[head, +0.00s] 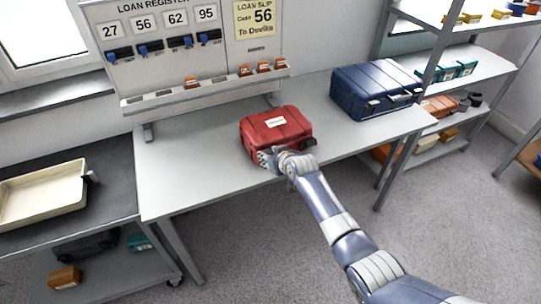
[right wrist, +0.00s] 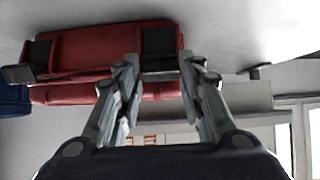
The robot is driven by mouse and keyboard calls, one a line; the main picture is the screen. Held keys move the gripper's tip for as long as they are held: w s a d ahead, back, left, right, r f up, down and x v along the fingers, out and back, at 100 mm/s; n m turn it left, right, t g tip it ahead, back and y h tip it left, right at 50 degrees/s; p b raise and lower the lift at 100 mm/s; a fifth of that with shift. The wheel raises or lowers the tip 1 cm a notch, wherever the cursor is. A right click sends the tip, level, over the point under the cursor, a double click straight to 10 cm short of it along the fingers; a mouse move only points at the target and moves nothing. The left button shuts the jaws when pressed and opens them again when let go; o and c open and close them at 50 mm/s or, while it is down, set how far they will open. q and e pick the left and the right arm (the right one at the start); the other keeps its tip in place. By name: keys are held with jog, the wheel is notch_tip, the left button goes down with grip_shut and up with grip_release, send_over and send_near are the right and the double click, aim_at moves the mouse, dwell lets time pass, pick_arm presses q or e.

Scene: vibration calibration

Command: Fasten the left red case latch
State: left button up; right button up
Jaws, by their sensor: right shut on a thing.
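The red case (head: 275,131) lies closed on the grey table, with a white label on its lid. It also shows upside down in the right wrist view (right wrist: 95,50). My right gripper (head: 266,157) is at the left part of the case's front. In the right wrist view its fingers (right wrist: 160,72) stand either side of the dark left latch (right wrist: 158,42) and are shut on it. The fingers partly hide that latch. The other dark latch (right wrist: 40,50) has a flap sticking out from the front. My left gripper is out of view.
A blue case (head: 372,92) lies at the right of the table (head: 190,170). The loan register board (head: 175,50) stands behind, with several small orange pieces on its ledge. A cream tray (head: 40,193) is on a dark cart at left. The table's left part is clear.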

jog(key=o, duration=1.1)
jog(key=shift+c, duration=0.2)
jog(key=v, duration=1.2)
jog(key=shift+d, duration=0.1)
